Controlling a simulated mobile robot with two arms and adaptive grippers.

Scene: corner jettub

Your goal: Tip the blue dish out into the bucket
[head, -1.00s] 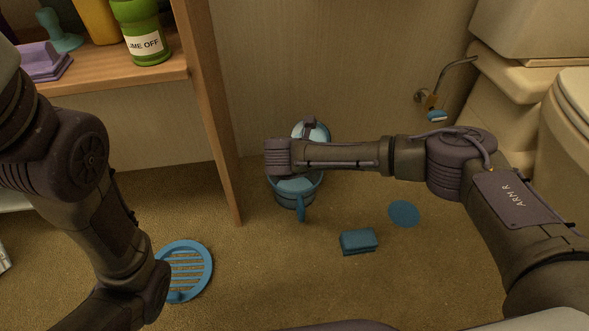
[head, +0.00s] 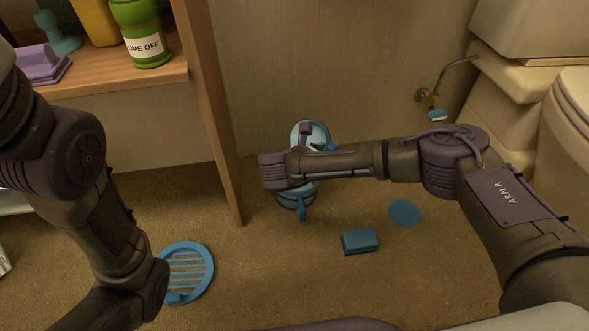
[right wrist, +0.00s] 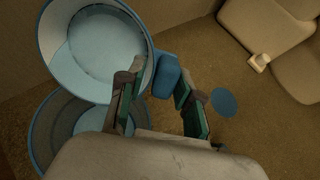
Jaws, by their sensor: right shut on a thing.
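The blue dish (head: 309,131) is tilted steeply above the bucket, partly hidden by my right arm in the head view. In the right wrist view the dish (right wrist: 100,55) shows its pale inside. My right gripper (right wrist: 160,79) is shut on the dish's blue handle (right wrist: 167,74). The blue bucket (head: 293,201) stands on the floor under my right wrist, its handle toward me. Its rim (right wrist: 37,140) shows below the dish in the right wrist view, partly hidden by my gripper. I cannot tell what either holds. My left gripper is out of view.
A wooden shelf (head: 130,80) with bottles stands at left, its upright panel close to the bucket. A blue sponge (head: 360,242), a blue disc (head: 404,213) and a slatted blue round piece (head: 188,272) lie on the floor. A toilet (head: 565,130) is at right.

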